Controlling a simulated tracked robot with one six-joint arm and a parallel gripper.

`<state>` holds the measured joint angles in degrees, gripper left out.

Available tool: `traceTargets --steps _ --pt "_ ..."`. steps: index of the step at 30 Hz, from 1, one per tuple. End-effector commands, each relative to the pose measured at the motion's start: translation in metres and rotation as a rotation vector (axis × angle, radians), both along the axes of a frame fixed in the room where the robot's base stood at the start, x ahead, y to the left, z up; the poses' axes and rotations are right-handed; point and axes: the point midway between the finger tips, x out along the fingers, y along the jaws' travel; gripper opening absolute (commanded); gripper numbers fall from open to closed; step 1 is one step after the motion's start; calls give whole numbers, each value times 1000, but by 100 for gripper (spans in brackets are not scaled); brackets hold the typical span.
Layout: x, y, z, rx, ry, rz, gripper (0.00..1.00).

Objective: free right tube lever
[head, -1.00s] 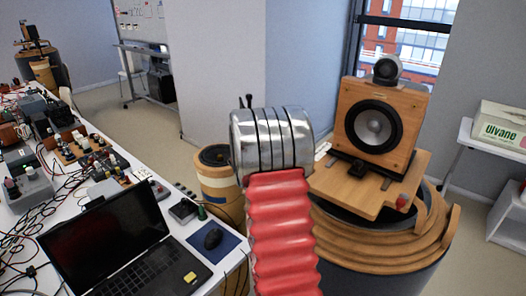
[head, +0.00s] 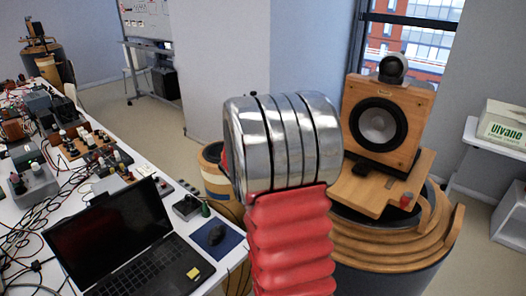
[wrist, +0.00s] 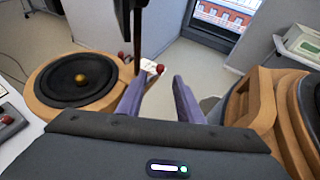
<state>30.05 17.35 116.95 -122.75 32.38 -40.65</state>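In the wrist view my gripper (wrist: 157,80) is open. Its two purple-grey fingers stand apart, with floor showing between them. A red-knobbed lever (wrist: 160,68) appears just beyond the fingertips, near the left finger; I cannot tell whether they touch. A second red knob (wrist: 121,57) is farther left, beside a dark upright bar (wrist: 136,30). The wooden tube (wrist: 48,106) with a black round top lies to the left. In the head view my silver and red arm hides the gripper and part of the wooden tube (head: 212,178).
The wooden speaker (head: 410,150) stands on a board over a round wooden base (head: 400,245) at right; a red knob (head: 406,200) sits on the board's edge. A white table (head: 200,262) with a laptop (head: 110,240) and cables is at left. Floor is open behind.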

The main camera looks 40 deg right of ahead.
Motion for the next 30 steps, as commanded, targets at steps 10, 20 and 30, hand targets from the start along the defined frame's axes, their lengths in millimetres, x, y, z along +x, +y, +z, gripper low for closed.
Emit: traceTargets --steps 10,20,30 --pt "-16 28 14 0 -2 1 33" --pt "-18 30 14 0 0 0 33" --pt "-18 30 15 0 -1 0 33"
